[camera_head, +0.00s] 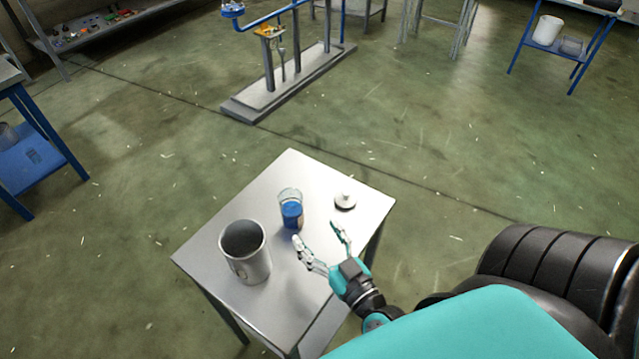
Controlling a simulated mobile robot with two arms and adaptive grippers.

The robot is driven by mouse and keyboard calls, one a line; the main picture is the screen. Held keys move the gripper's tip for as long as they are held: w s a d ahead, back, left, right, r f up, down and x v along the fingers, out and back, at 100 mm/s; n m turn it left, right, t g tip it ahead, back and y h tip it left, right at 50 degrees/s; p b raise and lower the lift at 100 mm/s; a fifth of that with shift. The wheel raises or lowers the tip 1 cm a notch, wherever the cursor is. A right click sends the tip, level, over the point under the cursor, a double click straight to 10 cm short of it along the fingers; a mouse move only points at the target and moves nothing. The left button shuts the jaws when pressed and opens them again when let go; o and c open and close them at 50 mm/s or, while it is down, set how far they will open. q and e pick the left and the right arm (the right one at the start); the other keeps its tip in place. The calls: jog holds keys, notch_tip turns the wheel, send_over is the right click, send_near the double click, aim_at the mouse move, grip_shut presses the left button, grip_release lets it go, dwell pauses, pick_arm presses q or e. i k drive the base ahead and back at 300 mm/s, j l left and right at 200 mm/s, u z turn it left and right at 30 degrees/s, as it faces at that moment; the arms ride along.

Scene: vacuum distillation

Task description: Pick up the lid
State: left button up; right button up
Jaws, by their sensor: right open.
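The lid (345,201) is a small, round, pale metal disc with a knob on top. It lies flat on the metal table (284,170), near its right corner. My right gripper (318,233) is open and empty above the table, with its fingers pointing away from me. One fingertip is near the lid, just in front of it in the picture; I cannot tell how high it is above the table. My left gripper is not in view.
A glass beaker with blue liquid (291,214) stands left of the lid, close to my right gripper's left finger. A grey metal pot (245,254), open at the top, stands at the table's left. The table's far corner is clear.

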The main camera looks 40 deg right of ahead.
aim_at(345, 198)
jog(key=z, duration=1.3)
